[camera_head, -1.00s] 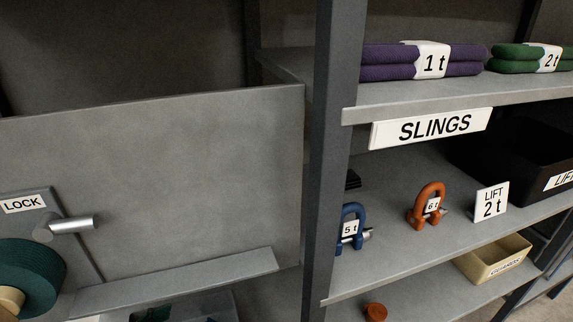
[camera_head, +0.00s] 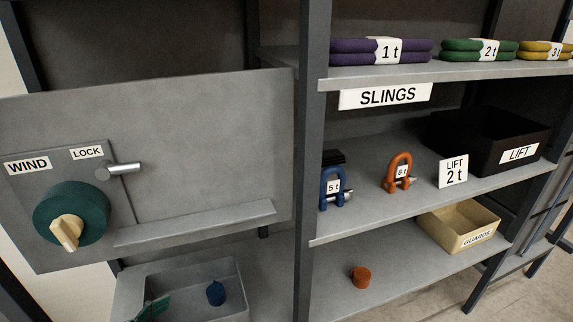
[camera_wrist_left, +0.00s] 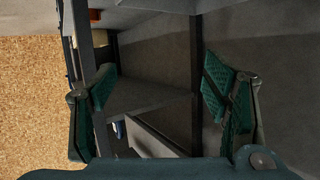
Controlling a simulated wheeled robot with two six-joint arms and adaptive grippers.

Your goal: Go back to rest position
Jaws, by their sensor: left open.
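My left gripper (camera_wrist_left: 160,88) shows in the left wrist view with its two green-padded fingers wide apart. Nothing is between them, and dark shelf panels lie beyond. I cannot make out the left gripper for certain in the head view. My right gripper is in neither view. In the head view, a grey panel on the left bears a green winding knob (camera_head: 88,212) with a beige grip, and a metal lock lever (camera_head: 124,168).
A grey tray (camera_head: 205,268) below the panel holds a blue piece (camera_head: 216,293); a small green shape (camera_head: 152,306) shows at its front. Shelves at right bear slings (camera_head: 380,52), shackles (camera_head: 398,172), a black LIFT bin (camera_head: 478,150), a beige GUARDS box (camera_head: 458,228) and an orange cylinder (camera_head: 361,277).

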